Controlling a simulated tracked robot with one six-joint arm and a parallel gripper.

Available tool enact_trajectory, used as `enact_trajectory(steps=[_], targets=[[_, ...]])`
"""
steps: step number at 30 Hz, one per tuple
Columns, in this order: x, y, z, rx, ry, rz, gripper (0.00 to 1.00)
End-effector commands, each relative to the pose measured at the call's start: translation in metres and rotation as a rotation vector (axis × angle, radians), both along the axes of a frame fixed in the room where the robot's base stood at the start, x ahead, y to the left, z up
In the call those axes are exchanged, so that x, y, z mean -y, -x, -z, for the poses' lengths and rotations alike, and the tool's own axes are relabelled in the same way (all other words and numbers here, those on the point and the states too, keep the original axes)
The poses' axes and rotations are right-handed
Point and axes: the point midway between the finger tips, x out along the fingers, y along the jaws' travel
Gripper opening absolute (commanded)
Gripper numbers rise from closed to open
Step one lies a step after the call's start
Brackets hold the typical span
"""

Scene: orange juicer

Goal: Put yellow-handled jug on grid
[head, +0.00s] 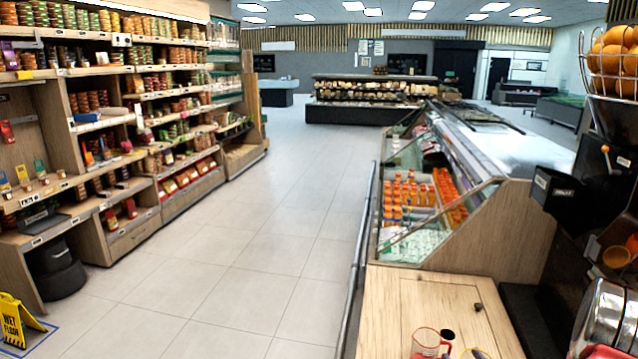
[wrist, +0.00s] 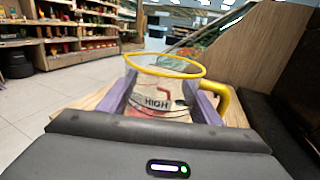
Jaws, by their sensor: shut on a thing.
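In the wrist view, the clear yellow-handled jug (wrist: 166,66) has a yellow rim and a yellow handle on its right side. My gripper (wrist: 160,103) is shut on the jug, with a purple-grey finger at each side. The jug's lower part is hidden behind the gripper body. I cannot make out the grid in either view.
A red-handled jug (head: 428,342) stands on the wooden counter (head: 385,310). The dark juicer (head: 590,200) with its orange basket (head: 615,60) is at the right. A glass-sided chilled case (head: 420,200) of bottles lies beyond the counter. The tiled aisle is open at left.

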Motion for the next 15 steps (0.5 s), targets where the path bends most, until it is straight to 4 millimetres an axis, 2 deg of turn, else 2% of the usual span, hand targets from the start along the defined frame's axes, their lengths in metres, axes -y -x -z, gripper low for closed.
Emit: enact_trajectory(steps=[1,3,15], targets=[[-0.019,-0.005,0.002,0.000,-0.002,-0.031,0.34],[-0.042,-0.010,0.004,-0.001,-0.001,-0.068,0.34],[-0.171,-0.024,0.018,0.000,-0.001,-0.281,0.34]])
